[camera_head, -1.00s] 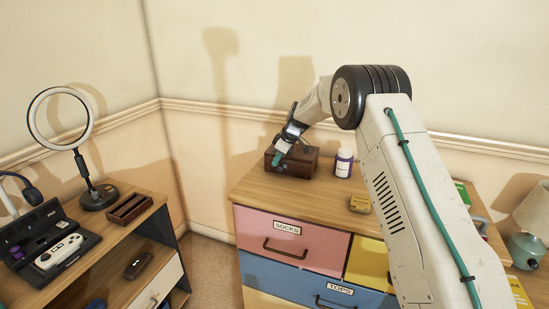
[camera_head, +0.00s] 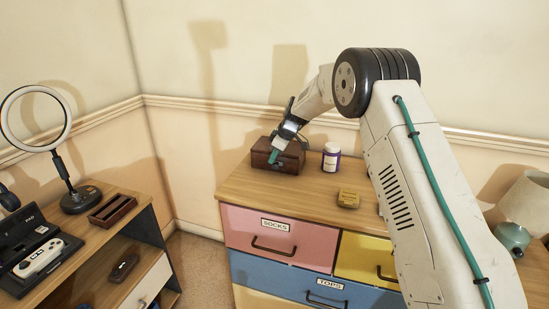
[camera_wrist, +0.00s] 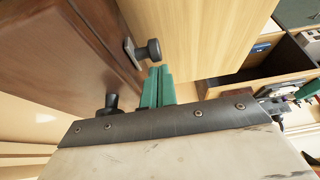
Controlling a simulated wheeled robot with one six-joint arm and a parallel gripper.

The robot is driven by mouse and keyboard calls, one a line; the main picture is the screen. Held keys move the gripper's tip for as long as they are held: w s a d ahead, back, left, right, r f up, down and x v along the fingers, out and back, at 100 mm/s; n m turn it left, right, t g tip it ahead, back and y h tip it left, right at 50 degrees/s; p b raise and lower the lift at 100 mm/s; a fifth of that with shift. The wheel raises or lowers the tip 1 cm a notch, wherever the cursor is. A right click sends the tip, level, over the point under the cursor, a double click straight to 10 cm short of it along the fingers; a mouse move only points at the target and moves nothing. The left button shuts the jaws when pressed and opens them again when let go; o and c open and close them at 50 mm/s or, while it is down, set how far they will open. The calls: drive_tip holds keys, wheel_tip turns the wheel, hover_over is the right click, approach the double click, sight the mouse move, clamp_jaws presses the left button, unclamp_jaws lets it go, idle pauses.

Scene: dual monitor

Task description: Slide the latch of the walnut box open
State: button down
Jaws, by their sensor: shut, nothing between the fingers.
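The walnut box (camera_head: 292,157) is a dark brown box at the back left of the dresser top. It also shows large in the wrist view (camera_wrist: 75,45), at the upper left. A dark metal knob on a small plate, seemingly the latch (camera_wrist: 148,52), stands out from its face. A second dark knob (camera_wrist: 112,101) shows lower down. My gripper (camera_head: 274,156) is in front of the box face. Its teal fingers (camera_wrist: 158,84) are shut and empty, beside the box and close to the latch knob; I cannot tell whether they touch it.
A white and purple bottle (camera_head: 331,158) stands right of the box, and a small yellow item (camera_head: 348,198) lies nearer the front. The dresser top (camera_head: 255,190) in front of the box is clear. A shelf unit (camera_head: 125,215) with a ring light (camera_head: 70,120) stands at left.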

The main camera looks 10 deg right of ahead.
wheel_tip(320, 180, up, 3)
drive_tip(key=w+a, duration=0.2)
wheel_tip(320, 180, up, 8)
hover_over(276, 164)
drive_tip(key=shift+r, duration=0.2)
drive_tip(key=s+f+m+g, duration=0.1)
drive_tip(key=s+f+m, duration=0.2)
drive_tip(key=s+f, duration=0.15)
drive_tip(key=s+d+r+m+h, duration=0.1)
drive_tip(key=s+r+m, duration=0.2)
drive_tip(key=s, duration=1.5)
drive_tip(key=s+d+r+m+h, duration=0.1)
drive_tip(key=s+r, duration=0.3)
drive_tip(key=s, duration=1.3)
drive_tip(key=s+d+r+m+h, duration=0.2)
drive_tip(key=s+d+r+m, duration=0.1)
drive_tip(key=s, duration=1.5)
drive_tip(key=shift+s+d+r+m, duration=0.2)
drive_tip(key=shift+s+r+m, duration=0.1)
drive_tip(key=shift+r+m, duration=0.55)
